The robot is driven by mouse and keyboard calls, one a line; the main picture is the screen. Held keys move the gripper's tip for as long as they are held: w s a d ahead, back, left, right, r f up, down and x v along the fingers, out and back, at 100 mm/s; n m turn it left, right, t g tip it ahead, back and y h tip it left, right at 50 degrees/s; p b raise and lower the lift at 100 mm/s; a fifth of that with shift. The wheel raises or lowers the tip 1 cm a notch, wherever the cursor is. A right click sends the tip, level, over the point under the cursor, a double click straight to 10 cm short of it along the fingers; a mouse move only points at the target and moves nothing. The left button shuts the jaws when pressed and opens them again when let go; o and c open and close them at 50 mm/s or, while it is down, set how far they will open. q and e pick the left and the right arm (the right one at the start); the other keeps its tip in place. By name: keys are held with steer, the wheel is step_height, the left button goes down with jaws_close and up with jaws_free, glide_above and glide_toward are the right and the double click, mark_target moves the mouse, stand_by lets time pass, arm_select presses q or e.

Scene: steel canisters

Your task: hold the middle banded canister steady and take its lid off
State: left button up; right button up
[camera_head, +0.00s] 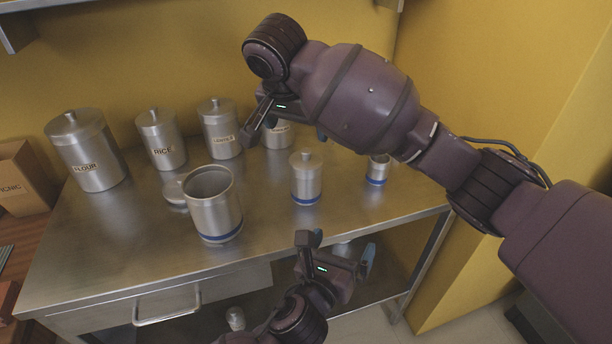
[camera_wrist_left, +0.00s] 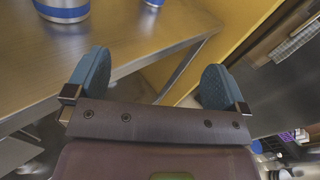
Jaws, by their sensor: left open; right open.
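The middle banded canister (camera_head: 306,184) is steel with a blue band near its base and stands upright on the steel table, its knobbed lid (camera_head: 305,160) on. My left gripper (camera_head: 338,248) is open and empty, below and right of this canister in the head view, apart from it. In the left wrist view, the open blue-padded fingers (camera_wrist_left: 153,78) have nothing between them; a blue-banded canister (camera_wrist_left: 62,10), seemingly the middle one, is cut off at the top. My right gripper (camera_head: 285,128) is open and empty, above and slightly left of the lid in the head view.
A larger banded canister (camera_head: 215,208) stands open at left, a loose lid (camera_head: 175,190) behind it. A small banded canister (camera_head: 377,172) stands at right, near my right arm. Labelled canisters, including FLOUR (camera_head: 88,155) and RICE (camera_head: 162,142), line the back. The table's front left (camera_head: 110,255) is clear.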

mark_target(306, 187)
arm_select(q)
steer(key=w+a+n+t+y, duration=0.1)
steer(key=a+y, duration=0.1)
steer(key=w+a+r+n+y, duration=0.1)
steer(key=a+y, duration=0.1)
steer(key=w+a+n+t+y, duration=0.1)
steer(key=w+a+y, duration=0.1)
steer(key=y, duration=0.1)
steer(key=shift+w+r+t, duration=0.1)
steer(key=shift+r+t, duration=0.2)
steer(key=shift+w+a+r+y, duration=0.1)
steer(key=shift+w+a+y, duration=0.05)
steer(key=shift+a+y, duration=0.25)
steer(key=shift+w+d, duration=0.15)
steer(key=shift+w, duration=5.25)
steer(key=shift+c, duration=0.2)
steer(key=c, duration=1)
arm_select(e)
steer(key=shift+x, duration=5.4)
